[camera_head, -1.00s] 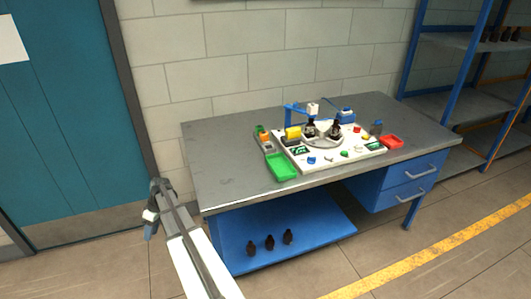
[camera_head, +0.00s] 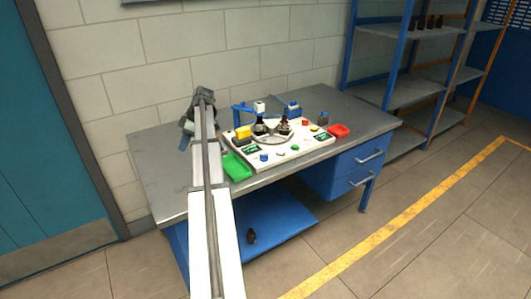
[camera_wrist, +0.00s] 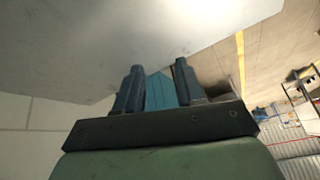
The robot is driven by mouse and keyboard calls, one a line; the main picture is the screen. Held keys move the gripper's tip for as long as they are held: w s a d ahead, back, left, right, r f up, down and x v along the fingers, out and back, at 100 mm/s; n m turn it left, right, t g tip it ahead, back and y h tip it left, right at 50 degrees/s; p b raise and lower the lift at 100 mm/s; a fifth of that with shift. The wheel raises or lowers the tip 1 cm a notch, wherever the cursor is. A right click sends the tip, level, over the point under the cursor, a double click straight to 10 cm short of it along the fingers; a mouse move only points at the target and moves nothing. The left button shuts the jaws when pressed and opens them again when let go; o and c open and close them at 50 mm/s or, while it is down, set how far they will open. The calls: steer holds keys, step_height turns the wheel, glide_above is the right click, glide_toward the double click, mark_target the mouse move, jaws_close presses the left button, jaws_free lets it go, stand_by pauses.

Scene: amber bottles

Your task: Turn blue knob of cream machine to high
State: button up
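The cream machine (camera_head: 309,149) sits on the grey workbench in the head view. Its blue knob (camera_head: 264,156) is small, near the front left edge; its setting is too small to read. My gripper (camera_head: 183,144) is above the left part of the bench, left of the machine and apart from the knob. In the wrist view my gripper (camera_wrist: 157,66) has its two dark blue fingers apart, with nothing held between them. The machine does not show in the wrist view.
A yellow part (camera_head: 243,132) and blue arm-like fixture rise at the back. The bench top (camera_head: 160,165) is bare at left. A bottle (camera_head: 251,236) stands on the lower shelf.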

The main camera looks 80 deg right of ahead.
steer(key=s+d+r+m+h, duration=0.1)
steer(key=s+d, duration=0.3)
steer(key=s, duration=0.4)
steer(key=s+d+r+m, duration=0.1)
steer(key=s+d+r, duration=0.15)
steer(key=s, duration=0.55)
steer(key=m+h, duration=0.2)
glide_toward(264, 157)
steer(key=shift+g, duration=0.3)
steer(key=x, duration=0.7)
steer(key=shift+w+d, duration=0.3)
steer(key=shift+w, duration=0.1)
steer(key=shift+c, duration=0.4)
jaws_close()
